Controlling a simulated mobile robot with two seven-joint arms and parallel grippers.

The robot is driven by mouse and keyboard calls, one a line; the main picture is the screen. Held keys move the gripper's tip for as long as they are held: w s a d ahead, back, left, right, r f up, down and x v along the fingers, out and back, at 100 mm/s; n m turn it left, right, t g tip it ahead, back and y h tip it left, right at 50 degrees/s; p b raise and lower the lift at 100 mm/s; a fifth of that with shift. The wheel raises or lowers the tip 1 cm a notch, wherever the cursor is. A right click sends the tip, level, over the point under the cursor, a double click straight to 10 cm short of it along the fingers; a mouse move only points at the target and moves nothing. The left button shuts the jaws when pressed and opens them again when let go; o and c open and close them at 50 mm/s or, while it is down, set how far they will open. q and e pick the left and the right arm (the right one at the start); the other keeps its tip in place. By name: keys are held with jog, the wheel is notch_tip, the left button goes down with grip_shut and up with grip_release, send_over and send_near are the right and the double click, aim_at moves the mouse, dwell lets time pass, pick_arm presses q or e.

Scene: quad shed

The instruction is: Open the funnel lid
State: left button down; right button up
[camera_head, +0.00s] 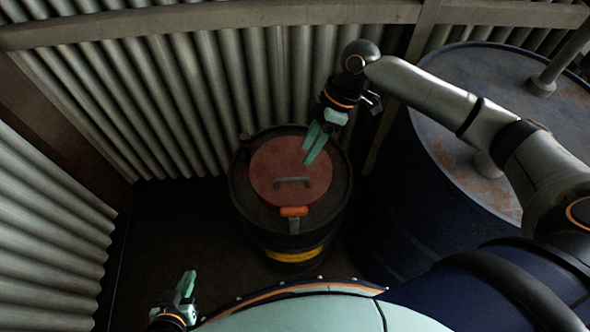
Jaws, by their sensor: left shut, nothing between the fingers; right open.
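The funnel lid (270,165) is a round red disc lying flat and closed on top of a dark drum (240,200). It has a grey bar handle (293,181) in its middle and an orange-gripped latch or lever (294,212) at its near edge. My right gripper (316,155) is open and empty, its green fingers over the right far part of the lid; whether they touch it I cannot tell. My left gripper (190,283) is shut and empty at the lower left, well short of the drum.
A large dark blue tank (400,210) with a rusty grey top (465,95) stands close on the right, under my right arm. Corrugated metal walls (150,100) close off the back and left. The dark floor (170,230) left of the drum is clear.

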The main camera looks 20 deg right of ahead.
send_over(295, 172)
jog(key=s+a, duration=0.1)
jog(key=s, duration=0.2)
notch_tip(295, 172, down, 8)
jog(key=shift+s+a+r, duration=0.1)
jog(key=shift+s, duration=0.05)
grip_shut()
dwell(1.1)
